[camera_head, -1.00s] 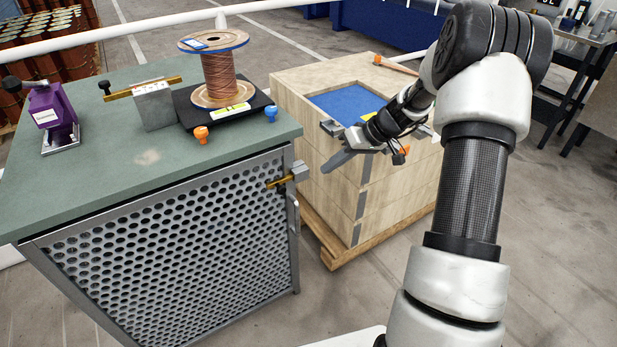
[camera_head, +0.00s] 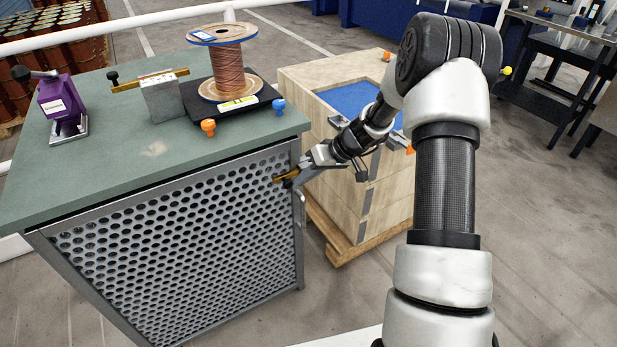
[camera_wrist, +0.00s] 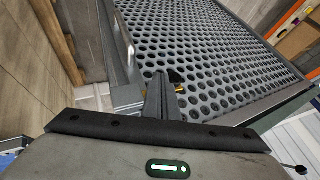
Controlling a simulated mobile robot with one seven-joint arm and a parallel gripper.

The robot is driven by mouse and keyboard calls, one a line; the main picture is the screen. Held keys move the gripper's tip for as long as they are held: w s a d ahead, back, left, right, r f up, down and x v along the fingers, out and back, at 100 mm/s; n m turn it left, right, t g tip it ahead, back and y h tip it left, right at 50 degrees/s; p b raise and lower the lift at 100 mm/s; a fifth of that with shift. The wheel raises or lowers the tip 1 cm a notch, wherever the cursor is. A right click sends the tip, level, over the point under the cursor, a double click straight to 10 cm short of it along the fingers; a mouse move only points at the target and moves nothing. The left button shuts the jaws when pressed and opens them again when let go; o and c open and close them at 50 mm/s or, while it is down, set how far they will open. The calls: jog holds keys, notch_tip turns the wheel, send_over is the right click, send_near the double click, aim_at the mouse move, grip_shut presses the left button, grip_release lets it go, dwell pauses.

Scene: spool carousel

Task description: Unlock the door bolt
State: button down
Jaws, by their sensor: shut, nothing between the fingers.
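The brass door bolt (camera_head: 284,177) is at the upper right of the perforated metal door (camera_head: 190,240), just below the green cabinet top. My gripper (camera_head: 301,177) is shut and empty, right beside the bolt from the right, and it hides the bolt's right end and its housing. In the wrist view my gripper's fingers (camera_wrist: 162,97) point at the door's frame edge, and a small piece of the brass bolt (camera_wrist: 178,80) shows just beyond them. I cannot tell whether the fingers touch the bolt.
A vertical door handle (camera_head: 300,207) is below the bolt. A wooden crate (camera_head: 340,205) with a blue inside stands close on the right of the cabinet. On the green top (camera_head: 120,180) are a copper wire spool (camera_head: 229,70), a purple clamp (camera_head: 60,100) and a grey block (camera_head: 161,102).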

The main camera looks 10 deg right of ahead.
aim_at(285, 186)
jog(key=a+b, duration=0.1)
jog(key=s+a+b, duration=0.1)
jog(key=a+b, duration=0.2)
jog(key=a, duration=0.1)
jog(key=shift+s+a+f+b, duration=0.15)
jog(key=shift+s+a+b, duration=0.05)
jog(key=shift+s+b, duration=0.15)
jog(key=shift+s+a, duration=0.1)
jog(key=shift+a, duration=0.15)
